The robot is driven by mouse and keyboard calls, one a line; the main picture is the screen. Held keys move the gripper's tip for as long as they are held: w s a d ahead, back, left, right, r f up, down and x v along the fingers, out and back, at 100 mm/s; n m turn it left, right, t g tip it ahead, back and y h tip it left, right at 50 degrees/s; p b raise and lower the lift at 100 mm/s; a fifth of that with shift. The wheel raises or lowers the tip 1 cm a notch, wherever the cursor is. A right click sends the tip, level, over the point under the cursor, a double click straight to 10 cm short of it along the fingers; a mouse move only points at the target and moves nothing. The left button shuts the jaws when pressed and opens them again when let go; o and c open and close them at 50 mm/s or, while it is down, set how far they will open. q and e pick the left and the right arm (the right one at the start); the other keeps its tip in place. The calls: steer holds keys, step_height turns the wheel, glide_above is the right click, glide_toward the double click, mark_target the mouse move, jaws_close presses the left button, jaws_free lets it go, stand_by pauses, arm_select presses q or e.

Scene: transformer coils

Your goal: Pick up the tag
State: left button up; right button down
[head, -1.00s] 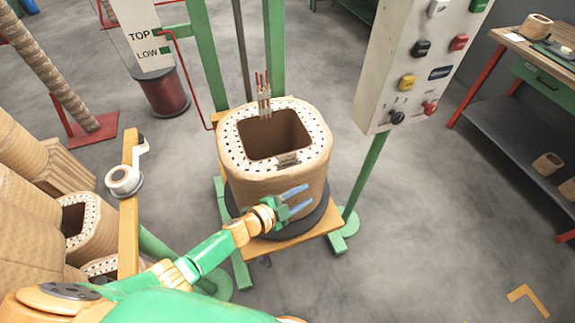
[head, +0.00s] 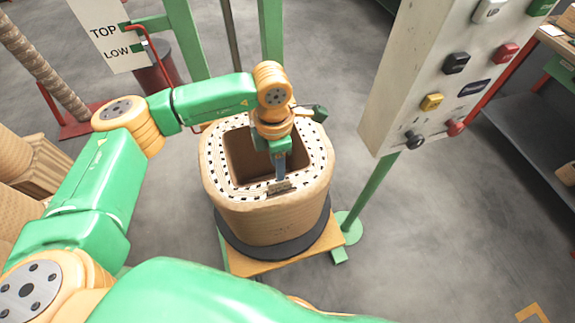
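The tag (head: 279,187) is a small grey-brown plate on the front top rim of the coil (head: 270,222). The coil is a tan, squarish hollow block with a white, black-dotted top, standing on a dark round base. My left gripper (head: 280,178) points down from above, its fingertips at or just above the tag. The wrist hides part of the fingers, and I cannot tell whether they are apart or touching the tag. My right gripper is not in view.
A control box (head: 440,75) with several coloured buttons hangs at the right on a green post. Green columns (head: 271,35) stand behind the coil. A TOP/LOW sign (head: 105,35) is at the upper left. Grey floor (head: 450,240) is clear at the right.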

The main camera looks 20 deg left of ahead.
mark_target(279, 185)
arm_select(q)
steer(key=shift+a+f, duration=0.1)
steer(key=shift+f, duration=0.15)
steer(key=shift+s+d+f+p, duration=0.15)
steer(key=shift+s+f+p, duration=0.35)
steer(key=shift+p, duration=0.1)
steer(key=shift+s+d+f+p, duration=0.15)
steer(key=shift+s+f+p, duration=0.35)
steer(key=shift+p, duration=0.1)
step_height(279, 185, down, 4)
steer(key=shift+w+d+r, duration=0.1)
steer(key=shift+d+r, duration=0.05)
steer(key=shift+r, duration=0.05)
steer(key=shift+w+f, duration=0.15)
steer(key=shift+w, duration=0.1)
steer(key=shift+c, duration=0.2)
steer(key=shift+s, duration=0.2)
jaws_close()
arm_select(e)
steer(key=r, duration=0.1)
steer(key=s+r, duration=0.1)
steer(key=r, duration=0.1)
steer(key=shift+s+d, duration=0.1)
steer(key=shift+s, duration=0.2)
